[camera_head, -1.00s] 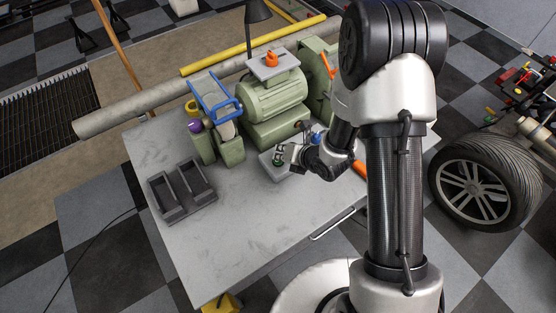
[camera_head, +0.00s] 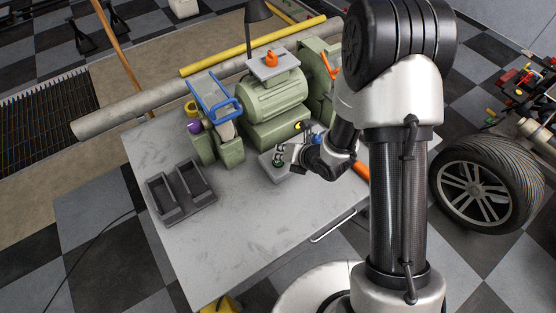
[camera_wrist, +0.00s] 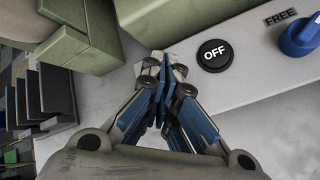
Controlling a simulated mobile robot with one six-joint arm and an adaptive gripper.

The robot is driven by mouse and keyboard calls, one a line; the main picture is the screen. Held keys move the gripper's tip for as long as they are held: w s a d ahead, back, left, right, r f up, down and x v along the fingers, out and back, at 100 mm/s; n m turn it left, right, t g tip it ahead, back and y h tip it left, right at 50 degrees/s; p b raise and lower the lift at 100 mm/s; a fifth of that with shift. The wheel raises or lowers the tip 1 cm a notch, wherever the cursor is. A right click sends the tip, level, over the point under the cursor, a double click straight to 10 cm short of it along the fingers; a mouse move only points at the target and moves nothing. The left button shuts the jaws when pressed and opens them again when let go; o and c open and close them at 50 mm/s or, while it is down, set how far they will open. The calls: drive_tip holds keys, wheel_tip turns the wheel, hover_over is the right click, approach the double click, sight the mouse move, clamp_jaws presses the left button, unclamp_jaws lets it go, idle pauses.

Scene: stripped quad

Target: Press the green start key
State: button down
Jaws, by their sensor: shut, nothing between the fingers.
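A pale control box (camera_head: 270,173) sits on the table in front of the green machine. A small green key (camera_head: 279,162) shows on it in the head view, right at my gripper's fingertips (camera_head: 280,154); I cannot tell whether they touch it. In the wrist view my gripper (camera_wrist: 160,80) is shut and empty, its fingertips over the panel. The green key is not visible there, probably hidden by the fingers. A black OFF button (camera_wrist: 215,55) lies just right of the fingertips. A blue knob (camera_wrist: 300,36) marked FREE is farther right. A yellow lamp (camera_head: 298,126) shows on the machine.
The green machine (camera_head: 272,98) stands close behind the box. A dark divided tray (camera_head: 183,212) lies at the table's left. The table's front area (camera_head: 245,235) is clear.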

drive_tip(key=shift+r, duration=0.1)
drive_tip(key=shift+r+p, duration=1.25)
drive_tip(key=shift+r, duration=1.65)
drive_tip(key=s+d+r+m+h, duration=0.3)
drive_tip(key=d+r+m, duration=0.4)
drive_tip(key=r+m, duration=0.2)
drive_tip(key=s+d+r+m+h, duration=0.2)
drive_tip(key=d+r+m+h, duration=0.1)
drive_tip(key=d+r+m, duration=0.45)
drive_tip(key=s+r+m+g, duration=0.1)
drive_tip(key=s+r+m, duration=0.3)
drive_tip(key=s+m, duration=0.5)
drive_tip(key=s+a+r+m+g, duration=0.1)
drive_tip(key=s+r+m, duration=0.3)
drive_tip(key=s+m, duration=0.5)
drive_tip(key=s, duration=0.3)
drive_tip(key=shift+s+r, duration=0.15)
drive_tip(key=shift+r, duration=0.25)
drive_tip(key=c, duration=2.4)
unclamp_jaws()
drive_tip(key=shift+m, duration=0.25)
